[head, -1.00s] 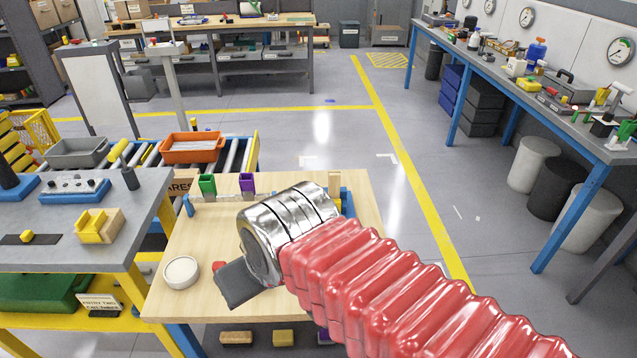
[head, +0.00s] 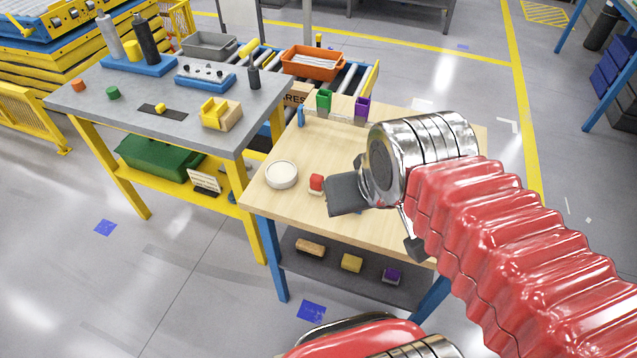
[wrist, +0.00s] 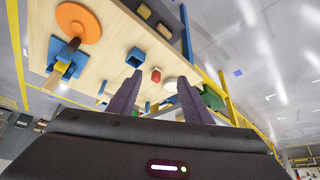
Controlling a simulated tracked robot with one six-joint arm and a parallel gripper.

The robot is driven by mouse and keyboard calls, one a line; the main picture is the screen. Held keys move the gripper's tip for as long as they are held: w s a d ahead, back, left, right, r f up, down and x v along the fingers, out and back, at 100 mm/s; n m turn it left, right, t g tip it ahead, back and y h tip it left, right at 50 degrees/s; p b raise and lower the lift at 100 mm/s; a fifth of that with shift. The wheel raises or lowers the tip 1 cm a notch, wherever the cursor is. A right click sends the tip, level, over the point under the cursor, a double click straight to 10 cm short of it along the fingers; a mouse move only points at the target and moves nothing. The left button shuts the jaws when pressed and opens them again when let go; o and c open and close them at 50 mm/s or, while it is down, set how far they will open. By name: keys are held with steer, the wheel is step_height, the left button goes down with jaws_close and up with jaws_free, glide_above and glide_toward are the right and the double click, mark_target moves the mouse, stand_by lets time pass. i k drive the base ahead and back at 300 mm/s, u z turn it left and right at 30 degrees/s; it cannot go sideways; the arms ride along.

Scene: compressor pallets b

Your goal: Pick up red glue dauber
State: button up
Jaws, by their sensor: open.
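The red glue dauber (head: 316,183) is a small red piece with a pale lower end. It stands on the light wooden table, just right of a round white dish (head: 282,174). In the wrist view the dauber (wrist: 155,75) shows between the tips of my two purple-grey fingers. My gripper (wrist: 158,80) is open, with nothing between its fingers but the view of the table beyond. The dauber looks some way beyond the fingertips, not touched. In the head view my arm's metal wrist and a dark grey part are right of the dauber; the fingers are not clear there.
The wooden table (head: 262,200) also bears green (head: 324,100) and purple (head: 362,106) holders at its back. The wrist view shows an orange disc (wrist: 77,22) and a blue block (wrist: 135,57) nearby. A grey workbench (head: 90,100) stands left. Several blocks lie on the lower shelf.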

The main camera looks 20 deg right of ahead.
mark_target(316, 180)
steer(key=k, duration=1.35)
steer(key=u, duration=0.15)
steer(key=i, duration=0.7)
steer(key=u, duration=0.4)
steer(key=i, duration=1.2)
steer(key=u, duration=0.05)
